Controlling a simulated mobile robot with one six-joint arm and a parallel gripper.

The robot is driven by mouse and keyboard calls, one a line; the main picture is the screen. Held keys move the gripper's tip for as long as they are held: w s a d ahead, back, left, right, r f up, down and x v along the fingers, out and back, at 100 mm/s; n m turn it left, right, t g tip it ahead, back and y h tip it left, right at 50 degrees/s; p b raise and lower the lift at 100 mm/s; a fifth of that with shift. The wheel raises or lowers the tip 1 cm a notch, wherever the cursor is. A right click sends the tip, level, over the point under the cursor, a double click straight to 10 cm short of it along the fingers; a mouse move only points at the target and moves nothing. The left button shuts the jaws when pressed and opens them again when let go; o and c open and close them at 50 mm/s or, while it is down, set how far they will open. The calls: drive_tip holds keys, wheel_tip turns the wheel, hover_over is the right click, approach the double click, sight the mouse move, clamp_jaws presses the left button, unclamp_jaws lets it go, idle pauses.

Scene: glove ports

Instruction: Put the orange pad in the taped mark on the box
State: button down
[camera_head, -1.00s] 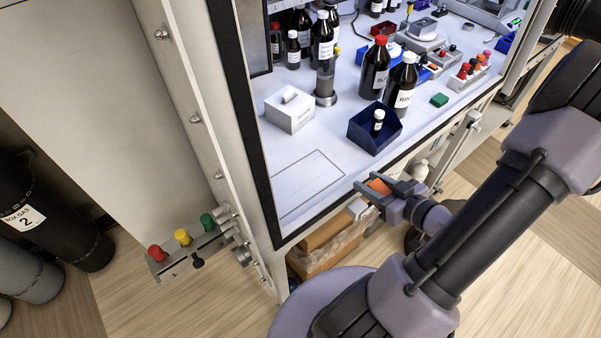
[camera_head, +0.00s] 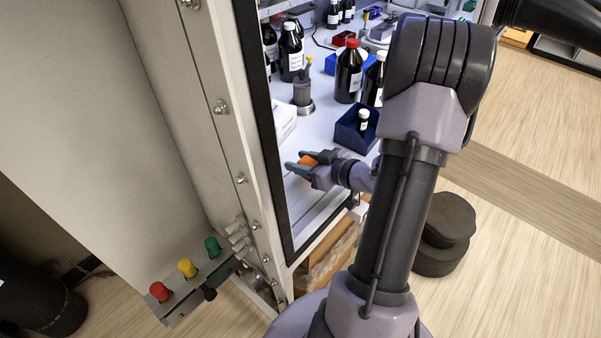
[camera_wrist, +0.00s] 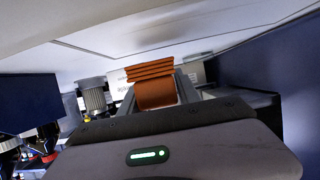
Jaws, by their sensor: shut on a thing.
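My gripper (camera_head: 299,165) is shut on the orange pad (camera_head: 308,160). It holds the pad inside the front opening of the box, over the pale floor near the left front corner. In the wrist view the orange pad (camera_wrist: 155,88) sits between the fingers, with its ridged end outward. A thin outline (camera_wrist: 225,46) on the pale surface at the top of the wrist view looks like the taped mark. In the head view my gripper and arm cover part of that floor, and the outline is hard to make out.
A blue bin (camera_head: 349,140) with a small vial (camera_head: 362,122) stands just right of my gripper. A white box (camera_head: 284,122) is behind it at the left. A red-capped bottle (camera_head: 348,72) stands farther back. The dark door frame (camera_head: 266,130) is close on the left.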

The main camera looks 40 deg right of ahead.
wheel_tip(320, 180, down, 3)
drive_tip(key=shift+f+b, duration=0.1)
drive_tip(key=shift+b, duration=0.55)
drive_tip(key=shift+r, duration=0.2)
drive_tip(key=shift+f, duration=0.1)
drive_tip(key=c, duration=0.9)
unclamp_jaws()
drive_tip(key=shift+o, duration=0.2)
